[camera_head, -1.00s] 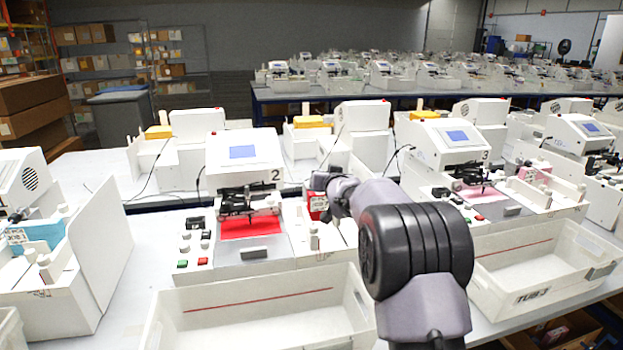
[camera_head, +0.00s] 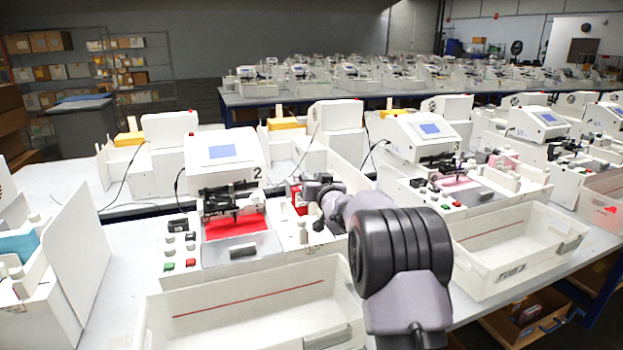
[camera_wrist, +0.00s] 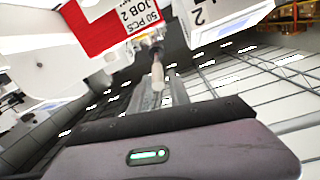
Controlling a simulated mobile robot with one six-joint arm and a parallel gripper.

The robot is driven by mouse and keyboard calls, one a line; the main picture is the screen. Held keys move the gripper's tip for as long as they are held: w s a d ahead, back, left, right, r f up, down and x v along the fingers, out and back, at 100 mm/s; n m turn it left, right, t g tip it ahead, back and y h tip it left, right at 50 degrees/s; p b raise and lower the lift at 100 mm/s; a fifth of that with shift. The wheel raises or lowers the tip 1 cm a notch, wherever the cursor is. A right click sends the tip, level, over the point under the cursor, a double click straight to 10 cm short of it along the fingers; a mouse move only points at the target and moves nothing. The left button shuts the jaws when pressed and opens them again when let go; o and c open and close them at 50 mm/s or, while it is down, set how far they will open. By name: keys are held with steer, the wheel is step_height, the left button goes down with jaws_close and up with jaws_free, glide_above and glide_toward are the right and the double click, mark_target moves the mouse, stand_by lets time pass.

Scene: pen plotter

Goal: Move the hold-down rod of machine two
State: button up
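Machine two (camera_head: 222,152) is a white plotter marked 2, with a screen, a dark pen carriage (camera_head: 232,200) and a red sheet (camera_head: 236,226) on its bed. Small white posts (camera_head: 303,232) stand at the right of the bed. My gripper (camera_head: 319,224) is just right of them, seen small and partly hidden by my arm. In the wrist view, a slim white rod with a rounded end (camera_wrist: 158,72) shows between the tips of my gripper (camera_wrist: 160,88). The fingers look apart; contact with the rod cannot be made out.
A red block (camera_head: 296,196) stands right of the bed; the wrist view shows a red label reading 50 PCS JOB 2 (camera_wrist: 138,18). A white tub (camera_head: 250,312) is in front of machine two. Buttons (camera_head: 180,245) lie left of the bed. Machine three (camera_head: 425,135) stands to the right.

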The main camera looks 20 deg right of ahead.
steer(key=shift+o, duration=0.7)
steer(key=shift+r, duration=0.1)
steer(key=shift+s, duration=0.3)
steer(key=s+a+r+p, duration=0.1)
steer(key=s, duration=1.5)
steer(key=shift+s+p, duration=0.3)
steer(key=shift+s, duration=0.1)
steer(key=shift+a, duration=0.1)
